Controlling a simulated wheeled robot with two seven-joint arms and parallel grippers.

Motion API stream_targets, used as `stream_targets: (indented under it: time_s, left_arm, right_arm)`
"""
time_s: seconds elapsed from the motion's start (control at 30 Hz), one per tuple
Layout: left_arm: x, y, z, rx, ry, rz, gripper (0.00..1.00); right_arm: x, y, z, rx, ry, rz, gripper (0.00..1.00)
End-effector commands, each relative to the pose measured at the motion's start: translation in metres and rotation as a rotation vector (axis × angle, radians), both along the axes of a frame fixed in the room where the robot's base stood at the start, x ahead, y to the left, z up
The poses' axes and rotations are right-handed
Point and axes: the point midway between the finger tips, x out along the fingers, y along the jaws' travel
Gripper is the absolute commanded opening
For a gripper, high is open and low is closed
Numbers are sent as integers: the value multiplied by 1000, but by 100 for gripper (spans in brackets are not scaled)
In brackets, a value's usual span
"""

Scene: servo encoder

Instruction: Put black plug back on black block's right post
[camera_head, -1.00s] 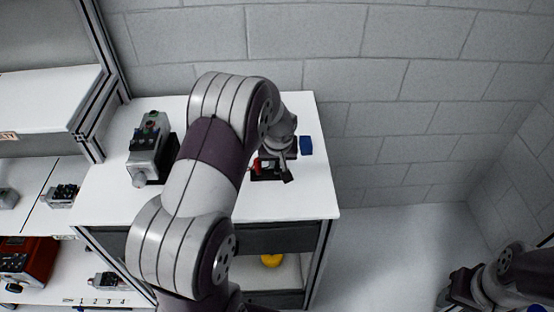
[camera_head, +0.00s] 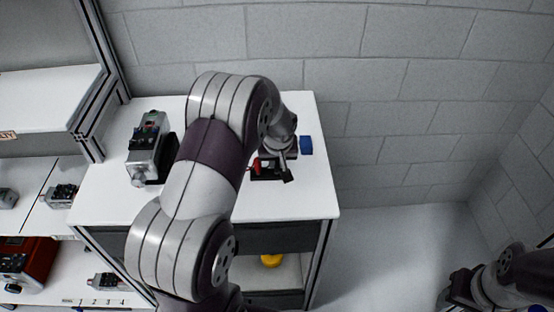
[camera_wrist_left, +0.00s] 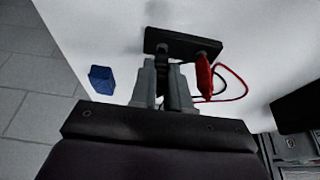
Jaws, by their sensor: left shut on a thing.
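The black block (camera_head: 268,177) lies on the white tabletop near its right side; it also shows in the left wrist view (camera_wrist_left: 188,43). A red plug (camera_wrist_left: 204,76) stands on one end of it, at the left in the head view. My left gripper (camera_wrist_left: 162,72) is over the block's other end, pointing down at it. Its fingers are shut on the black plug (camera_wrist_left: 162,82), mostly hidden between them. The plug lines up closely with that end, but I cannot tell whether it is seated. My right gripper (camera_head: 455,291) is low at the right edge, away from the table.
A blue block (camera_head: 306,145) lies just right of my left gripper. A grey device (camera_head: 148,150) stands at the table's left. Red and black cables (camera_wrist_left: 240,85) loop beside the red plug. The table's front right is clear. A yellow object (camera_head: 271,260) sits on the shelf below.

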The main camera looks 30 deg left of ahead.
Motion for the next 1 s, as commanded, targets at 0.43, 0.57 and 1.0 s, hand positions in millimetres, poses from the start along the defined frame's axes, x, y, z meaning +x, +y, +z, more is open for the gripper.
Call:
stream_targets:
  time_s: [0.43, 0.57, 1.0]
  left_arm:
    - [0, 0, -1, 0, 0, 0, 0]
    - [0, 0, -3, 0, 0, 0, 0]
    - [0, 0, -3, 0, 0, 0, 46]
  right_arm:
    - [0, 0, -3, 0, 0, 0, 46]
    - [0, 0, -4, 0, 0, 0, 46]
    - [0, 0, -5, 0, 0, 0, 46]
